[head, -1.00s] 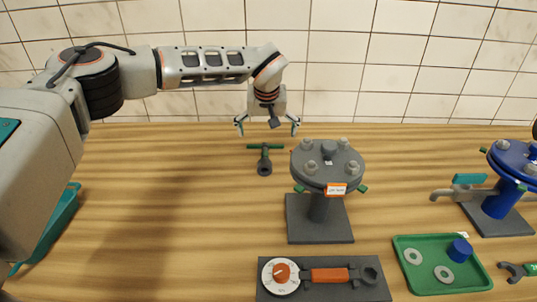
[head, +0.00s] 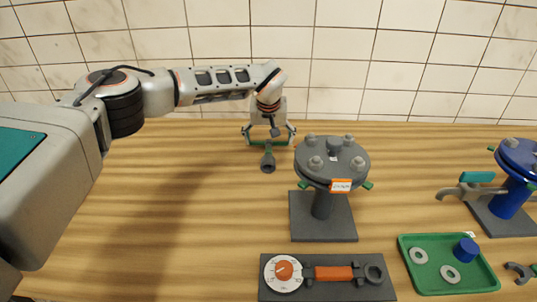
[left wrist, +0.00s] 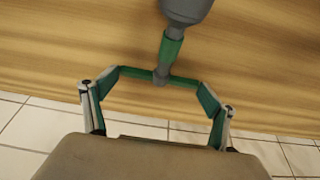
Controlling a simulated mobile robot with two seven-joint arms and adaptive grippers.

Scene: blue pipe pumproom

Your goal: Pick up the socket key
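In the left wrist view the green crossbar (left wrist: 160,76) spans between the fingertips of my left gripper (left wrist: 159,80). The grey socket (left wrist: 186,10) points away at the top. I cannot tell whether the fingertips touch the bar ends. My right gripper is out of view.
The grey flanged stand (head: 323,205) is close on the right of the key. A dark tool board (head: 330,291) with a dial and orange-handled tool lies in front. A green tray (head: 428,285) and a blue flanged stand (head: 512,190) are farther right. The tiled wall is behind.

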